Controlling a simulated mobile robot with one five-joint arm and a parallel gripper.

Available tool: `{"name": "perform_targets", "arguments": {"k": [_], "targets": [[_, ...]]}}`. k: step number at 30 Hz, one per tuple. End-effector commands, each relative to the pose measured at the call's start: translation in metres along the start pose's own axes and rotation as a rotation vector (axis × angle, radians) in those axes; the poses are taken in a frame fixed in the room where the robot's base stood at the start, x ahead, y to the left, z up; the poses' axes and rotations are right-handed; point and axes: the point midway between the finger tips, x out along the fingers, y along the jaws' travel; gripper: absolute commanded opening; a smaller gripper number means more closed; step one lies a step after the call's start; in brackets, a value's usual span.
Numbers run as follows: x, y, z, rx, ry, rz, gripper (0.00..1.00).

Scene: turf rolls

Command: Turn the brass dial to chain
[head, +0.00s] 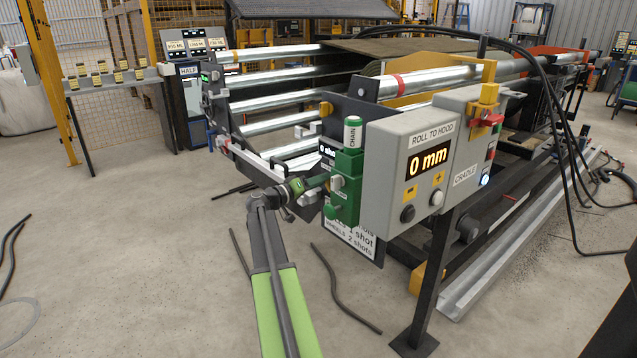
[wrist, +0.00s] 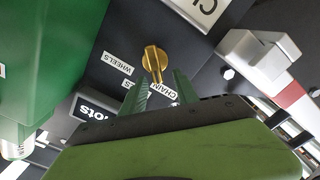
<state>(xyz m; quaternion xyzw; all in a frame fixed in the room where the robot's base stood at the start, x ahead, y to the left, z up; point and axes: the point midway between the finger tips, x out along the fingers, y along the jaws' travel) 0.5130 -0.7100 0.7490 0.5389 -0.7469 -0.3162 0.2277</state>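The brass dial (wrist: 152,60) sits on a dark panel in the wrist view. Its long narrow grip runs downward, and its lower end lies close to the CHAIN label (wrist: 164,90). The WHEELS label (wrist: 117,64) is to the left, and another label between them is mostly covered by a finger. My gripper (wrist: 159,78) is open, with one green finger on each side of the grip's lower end; I cannot tell if either touches it. In the head view my gripper (head: 322,182) reaches in beside the green unit (head: 345,190), which hides the dial.
The green unit also fills the left of the wrist view (wrist: 40,60), close to my gripper. A grey control box (head: 415,165) reading 0 mm stands to the right. Metal rollers (head: 285,105) lie behind. Loose dark strips (head: 340,290) lie on the floor; open floor is at left.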

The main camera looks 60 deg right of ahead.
Motion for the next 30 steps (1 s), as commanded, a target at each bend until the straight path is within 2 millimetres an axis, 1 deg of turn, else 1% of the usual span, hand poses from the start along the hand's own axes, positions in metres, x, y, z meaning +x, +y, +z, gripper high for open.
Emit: {"name": "perform_targets", "arguments": {"k": [12, 15, 18, 21, 24, 30], "targets": [[-0.113, -0.001, -0.001, 0.000, 0.003, -0.004, 0.36], [-0.136, -0.002, -0.002, 0.000, 0.003, -0.003, 0.36], [-0.152, -0.002, -0.002, 0.000, 0.002, -0.002, 0.36], [-0.161, -0.003, -0.002, 0.000, 0.001, -0.002, 0.36], [-0.165, -0.002, -0.002, 0.000, 0.000, -0.001, 0.36], [-0.165, -0.003, -0.002, 0.000, 0.000, -0.001, 0.36]]}}
